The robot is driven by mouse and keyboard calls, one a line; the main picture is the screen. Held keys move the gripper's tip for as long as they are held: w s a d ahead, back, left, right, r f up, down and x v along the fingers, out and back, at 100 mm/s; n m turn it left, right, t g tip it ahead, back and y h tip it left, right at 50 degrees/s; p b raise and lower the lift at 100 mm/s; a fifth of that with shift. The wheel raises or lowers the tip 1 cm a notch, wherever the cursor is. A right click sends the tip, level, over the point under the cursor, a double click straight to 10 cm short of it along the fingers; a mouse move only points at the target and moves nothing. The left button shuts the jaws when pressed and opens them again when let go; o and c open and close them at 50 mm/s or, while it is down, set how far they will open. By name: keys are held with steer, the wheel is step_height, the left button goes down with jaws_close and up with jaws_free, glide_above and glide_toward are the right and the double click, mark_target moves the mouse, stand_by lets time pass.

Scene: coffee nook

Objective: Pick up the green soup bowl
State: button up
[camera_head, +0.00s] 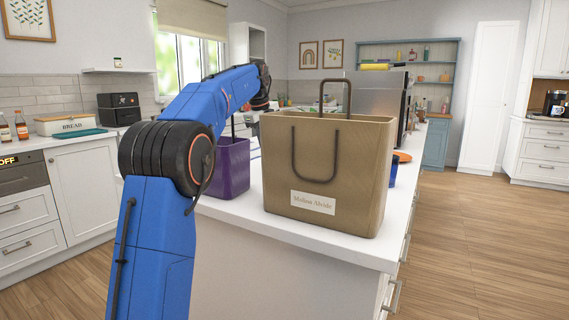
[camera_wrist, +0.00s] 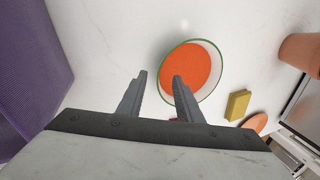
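A round bowl with a thin green rim (camera_wrist: 214,78) rests on the white countertop in the wrist view. Its pale inner wall surrounds an orange round area; I cannot tell whether this is soup or the bowl's floor. My gripper (camera_wrist: 160,76) is open and empty. Its right finger overlaps the bowl's lower left part in the picture, and its left finger is to the left of the bowl. Touch cannot be judged. In the head view the bowl and my fingertips are hidden behind the tan bag and purple bin.
A tall tan bag (camera_head: 330,175) and a purple bin (camera_head: 230,167) stand on the counter (camera_head: 330,239). In the wrist view, a yellow block (camera_wrist: 237,105), an orange disc (camera_wrist: 256,123) and a terracotta-coloured pot (camera_wrist: 299,52) lie right of the bowl. Bare countertop lies between bin and bowl.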

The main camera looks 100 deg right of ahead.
steer(key=x, duration=0.4)
steer(key=shift+s+d+f, duration=0.1)
steer(key=shift+s+f, duration=0.15)
steer(key=shift+f, duration=0.1)
jaws_close()
steer(key=shift+f, duration=0.1)
stand_by(1.1)
